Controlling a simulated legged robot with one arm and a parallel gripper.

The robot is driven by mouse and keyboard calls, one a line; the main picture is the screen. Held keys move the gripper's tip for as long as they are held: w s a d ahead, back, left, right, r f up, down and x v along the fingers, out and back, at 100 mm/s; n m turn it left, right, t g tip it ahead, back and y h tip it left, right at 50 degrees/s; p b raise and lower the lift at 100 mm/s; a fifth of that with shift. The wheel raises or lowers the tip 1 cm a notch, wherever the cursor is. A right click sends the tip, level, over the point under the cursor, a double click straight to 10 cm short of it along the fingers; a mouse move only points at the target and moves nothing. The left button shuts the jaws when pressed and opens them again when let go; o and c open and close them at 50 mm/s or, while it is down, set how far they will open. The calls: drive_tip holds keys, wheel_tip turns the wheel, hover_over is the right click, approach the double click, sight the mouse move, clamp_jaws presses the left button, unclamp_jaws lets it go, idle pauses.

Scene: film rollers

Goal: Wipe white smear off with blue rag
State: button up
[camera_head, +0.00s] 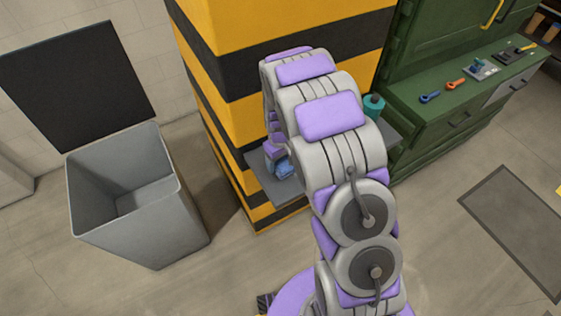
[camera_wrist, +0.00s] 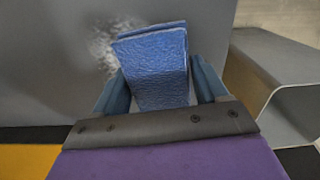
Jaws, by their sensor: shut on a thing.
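My gripper (camera_wrist: 160,90) is shut on the blue rag (camera_wrist: 153,62), which sits between its two blue fingers in the wrist view. A whitish smear (camera_wrist: 107,40) shows on the grey shelf (camera_wrist: 45,60), just left of the rag's upper end and partly hidden by it. In the head view the rag (camera_head: 284,168) is a small blue patch at the shelf (camera_head: 262,176), mostly behind my arm. I cannot tell whether the rag touches the shelf.
The shelf juts from a yellow-and-black striped pillar (camera_head: 225,60). A teal bottle (camera_head: 374,106) stands on its right end. An open grey bin (camera_head: 150,220) is at the left. A green cabinet (camera_head: 425,150) with several tools stands at the right.

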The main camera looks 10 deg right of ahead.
drive_tip(key=r, duration=0.2)
drive_tip(key=a+r+p, duration=0.1)
drive_tip(key=shift+r, duration=0.35)
drive_tip(key=shift+d+r+p, duration=0.1)
drive_tip(key=shift+r+p, duration=0.2)
drive_tip(key=shift+r, duration=0.5)
drive_tip(key=shift+d+r, duration=0.25)
drive_tip(key=shift+r, duration=0.45)
drive_tip(key=shift+a, duration=0.25)
